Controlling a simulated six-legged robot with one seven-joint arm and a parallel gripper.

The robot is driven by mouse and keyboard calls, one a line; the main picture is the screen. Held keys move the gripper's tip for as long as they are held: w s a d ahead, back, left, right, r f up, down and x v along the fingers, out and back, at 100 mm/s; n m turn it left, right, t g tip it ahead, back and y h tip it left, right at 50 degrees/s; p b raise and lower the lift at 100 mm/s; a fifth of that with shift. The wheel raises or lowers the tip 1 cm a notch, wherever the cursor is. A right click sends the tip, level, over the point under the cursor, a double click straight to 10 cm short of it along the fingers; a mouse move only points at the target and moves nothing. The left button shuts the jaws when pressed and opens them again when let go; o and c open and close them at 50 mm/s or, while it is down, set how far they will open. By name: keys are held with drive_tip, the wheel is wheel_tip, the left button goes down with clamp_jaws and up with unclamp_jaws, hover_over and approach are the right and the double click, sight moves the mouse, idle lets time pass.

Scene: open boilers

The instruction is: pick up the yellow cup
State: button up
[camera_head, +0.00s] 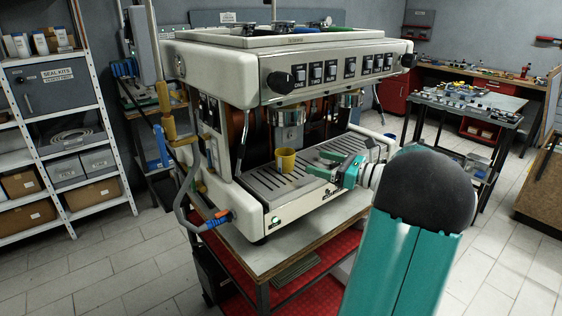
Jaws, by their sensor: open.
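The yellow cup (286,161) stands upright on the slatted drip tray (262,186) of the espresso machine, below the left brewing group. My gripper (318,163) is on the right of the cup, with its green fingers pointing left toward it. The fingers are apart and hold nothing. A small gap appears to lie between the fingertips and the cup, though the depth is hard to judge. My teal arm with its dark rounded joint comes in from the lower right and hides the right end of the machine's front.
The white espresso machine (222,75) stands on a table (268,258) with a red lower shelf. The brewing group (289,117) hangs above the cup. A grey hose (183,205) runs down at the left. Shelves (60,130) stand further left; a tool table (470,105) stands behind right.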

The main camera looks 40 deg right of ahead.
approach(277, 151)
drive_tip(key=x, duration=0.3)
drive_tip(key=shift+w+f, duration=0.2)
drive_tip(key=x, duration=0.5)
drive_tip(key=shift+w+a+r, duration=0.25)
drive_tip(key=shift+w, duration=0.1)
drive_tip(key=shift+s, duration=0.1)
drive_tip(key=c, duration=1.1)
drive_tip(key=shift+r, duration=0.1)
drive_tip(key=shift+c, duration=0.2)
drive_tip(key=shift+s+r, duration=0.2)
drive_tip(key=shift+r, duration=0.35)
wheel_tip(277, 151, up, 6)
drive_tip(key=s+a, duration=0.2)
drive_tip(key=s, duration=1.7)
drive_tip(key=shift+s, duration=0.25)
